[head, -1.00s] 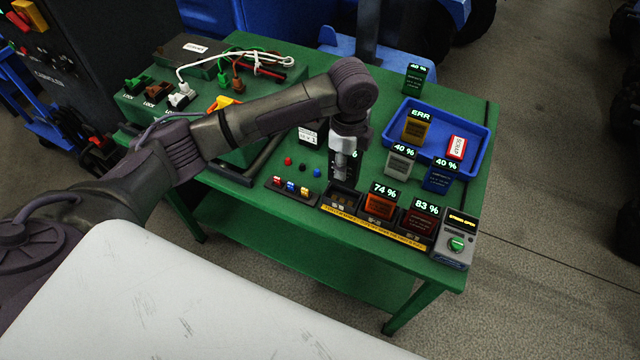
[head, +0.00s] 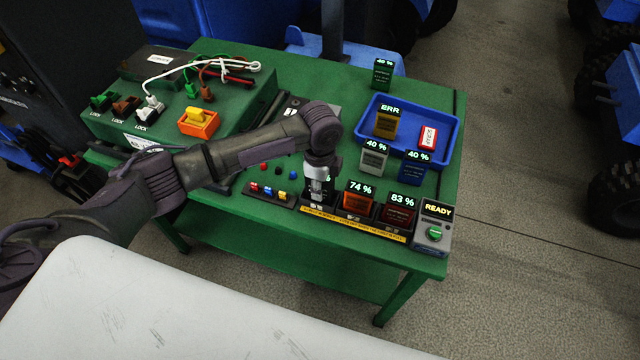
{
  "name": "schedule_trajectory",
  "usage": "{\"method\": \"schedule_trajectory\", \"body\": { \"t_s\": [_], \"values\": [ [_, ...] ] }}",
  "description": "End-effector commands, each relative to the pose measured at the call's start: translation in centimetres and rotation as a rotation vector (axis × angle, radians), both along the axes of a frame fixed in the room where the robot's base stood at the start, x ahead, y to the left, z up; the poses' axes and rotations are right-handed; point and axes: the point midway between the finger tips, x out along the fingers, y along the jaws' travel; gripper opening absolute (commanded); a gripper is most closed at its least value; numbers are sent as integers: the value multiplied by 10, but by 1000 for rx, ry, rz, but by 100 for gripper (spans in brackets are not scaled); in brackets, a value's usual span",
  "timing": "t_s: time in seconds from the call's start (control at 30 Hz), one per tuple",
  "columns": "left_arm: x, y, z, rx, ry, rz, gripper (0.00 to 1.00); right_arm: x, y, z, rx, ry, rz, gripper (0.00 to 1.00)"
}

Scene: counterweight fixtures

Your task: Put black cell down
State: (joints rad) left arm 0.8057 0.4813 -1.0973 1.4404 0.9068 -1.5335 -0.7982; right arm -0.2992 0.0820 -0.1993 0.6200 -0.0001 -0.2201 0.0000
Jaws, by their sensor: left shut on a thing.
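The black cell (head: 329,193) is at the left bay of the charging dock (head: 352,230). It is mostly hidden behind my left gripper (head: 317,194), and only the end of its percent display shows. My left gripper points down and is shut on the cell. I cannot tell whether the cell is fully seated. An orange cell marked 74 % (head: 358,196) and a dark red cell marked 83 % (head: 399,212) stand in the bays to the right. The dock's panel (head: 433,228) reads READY above a green knob. My right gripper is not in view.
A blue tray (head: 452,150) holds an ERR yellow cell (head: 386,124) and a red-white item (head: 428,136). Grey (head: 374,158) and blue (head: 414,168) cells stand before it, a green cell (head: 382,75) behind. Small coloured plugs (head: 268,191) lie left of my gripper.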

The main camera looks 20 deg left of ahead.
Motion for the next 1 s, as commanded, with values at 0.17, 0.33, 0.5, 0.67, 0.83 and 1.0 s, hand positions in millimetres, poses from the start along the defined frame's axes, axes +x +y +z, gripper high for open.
{"method": "schedule_trajectory", "body": {
  "t_s": [0.17, 0.33, 0.5, 0.67, 0.83, 1.0],
  "values": [
    [0, 0, 0, 0, 0, 0, 56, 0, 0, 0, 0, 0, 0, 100],
    [0, 0, 0, 0, 0, 0, 56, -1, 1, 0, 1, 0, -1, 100],
    [0, 0, 3, 0, -1, 0, 56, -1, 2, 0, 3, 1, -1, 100],
    [1, 0, 23, -2, -3, 0, 56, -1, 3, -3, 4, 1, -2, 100],
    [1, 0, 59, -1, -4, -1, 56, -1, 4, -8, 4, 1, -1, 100],
    [1, 0, 94, -1, -3, -1, 56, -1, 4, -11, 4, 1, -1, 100]
  ]
}}
